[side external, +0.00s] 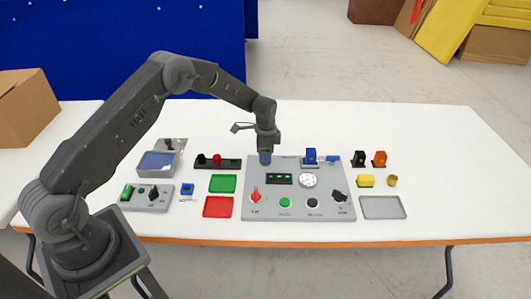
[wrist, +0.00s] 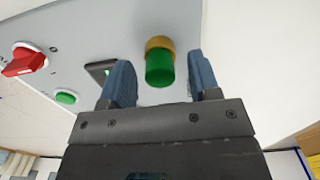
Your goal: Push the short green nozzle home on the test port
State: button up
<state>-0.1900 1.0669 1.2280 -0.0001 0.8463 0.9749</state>
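The short green nozzle (wrist: 160,70) shows in the wrist view, with a brass-coloured ring (wrist: 158,43), seemingly the test port, at its far end on the grey panel. Whether the nozzle is fully seated I cannot tell. My gripper (wrist: 160,82) is open, with one blue finger on each side of the nozzle and a visible gap on both sides. In the side view my gripper (side external: 265,158) points down at the back left of the panel (side external: 249,213). The nozzle and port are hidden there behind the fingers.
A red tray (side external: 217,207) and green tray (side external: 223,183) lie left. The far right table is clear.

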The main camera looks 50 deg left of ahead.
jog(key=s+d+r+n+t, duration=0.1)
jog(key=s+d+r, duration=0.15)
jog(key=r, duration=0.95)
jog(key=s+d+r+n, duration=0.1)
jog(key=s+r, duration=0.3)
jog(key=r, duration=0.8)
jog(key=s+d+r+n+t, duration=0.25)
jog(key=s+r, duration=0.25)
jog(key=s, duration=0.4)
jog(key=s+d+r+n+t, duration=0.1)
jog(key=s+d+r+n, duration=0.2)
jog(key=s, duration=0.6)
jog(key=s+d+f+n+t, duration=0.1)
jog(key=s, duration=0.9)
jog(key=shift+s+d+f, duration=0.2)
jog(key=shift+d+f, duration=0.05)
jog(key=shift+d, duration=0.05)
jog(key=shift+n, duration=0.25)
jog(key=shift+c, duration=0.4)
